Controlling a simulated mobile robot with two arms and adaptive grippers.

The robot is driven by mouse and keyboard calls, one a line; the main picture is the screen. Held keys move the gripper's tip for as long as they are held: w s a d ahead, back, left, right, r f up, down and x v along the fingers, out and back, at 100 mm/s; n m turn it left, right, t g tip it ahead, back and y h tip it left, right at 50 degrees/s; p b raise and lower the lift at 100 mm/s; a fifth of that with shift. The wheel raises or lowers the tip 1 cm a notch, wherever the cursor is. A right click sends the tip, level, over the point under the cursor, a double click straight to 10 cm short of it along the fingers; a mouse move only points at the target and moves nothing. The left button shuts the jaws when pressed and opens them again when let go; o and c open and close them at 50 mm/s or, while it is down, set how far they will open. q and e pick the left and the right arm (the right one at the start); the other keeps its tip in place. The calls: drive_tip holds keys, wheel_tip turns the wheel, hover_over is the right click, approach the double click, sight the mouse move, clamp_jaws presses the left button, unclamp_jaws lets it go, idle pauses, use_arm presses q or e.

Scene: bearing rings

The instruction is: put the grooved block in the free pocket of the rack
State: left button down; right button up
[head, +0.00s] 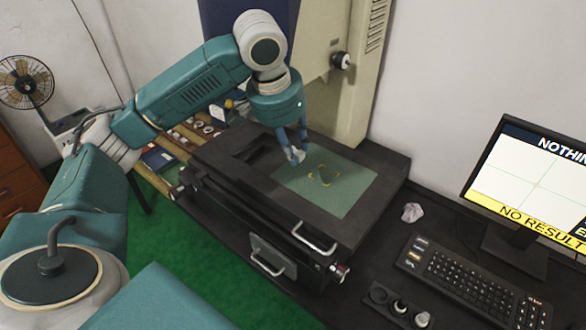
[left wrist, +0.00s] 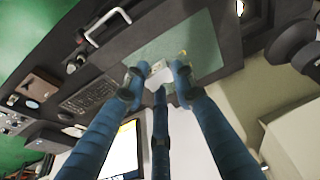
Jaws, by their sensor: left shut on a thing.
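My left gripper (head: 296,157) is shut on a small pale grey block and holds it over the glass plate of the measuring stage. In the left wrist view the block (left wrist: 159,77) shows between the fingertips; its groove cannot be made out. A small black rack (head: 379,311) with a row of round pockets lies on the dark bench, in front of the keyboard. Its far left pocket looks dark and empty; the other two appear to hold pale round pieces. My right gripper is not in view.
The stage's glass plate (head: 352,198) has a yellow outline around a dark patch. A keyboard (head: 470,283) and a monitor (head: 530,185) reading "NO RESULT" stand at the right. Handles (head: 314,240) stick out at the stage's front.

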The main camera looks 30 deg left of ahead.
use_arm(q)
drive_tip(key=shift+r, duration=0.8)
drive_tip(key=s+d+f+n+b, duration=0.1)
drive_tip(key=s+d+f+b, duration=0.5)
drive_tip(key=d+f, duration=0.65)
drive_tip(key=s+d+r+m+h, duration=0.1)
drive_tip(key=s+d+r+m, duration=0.1)
drive_tip(key=d+r+m, duration=0.35)
drive_tip(key=s+d+r+m+h, duration=0.1)
drive_tip(key=s+d+r+m, duration=0.2)
drive_tip(key=d, duration=0.5)
drive_tip(key=w+d+f+m+g, duration=0.2)
drive_tip(key=w+d+f+m, duration=0.2)
drive_tip(key=s+a+r+n+t, duration=0.2)
drive_tip(key=s+a+r+n, duration=0.4)
drive_tip(key=a+r+n, duration=0.25)
drive_tip(key=w+d+n+y, duration=0.2)
drive_tip(key=w+d+n, duration=0.2)
drive_tip(key=w+d, duration=0.55)
drive_tip(key=s+a+f+m+g+h, duration=0.3)
drive_tip(key=f+m, duration=0.6)
drive_tip(key=m, duration=0.8)
drive_tip(key=shift+s+a+p, duration=0.3)
drive_tip(key=shift+s+p, duration=0.1)
drive_tip(key=shift+s, duration=0.25)
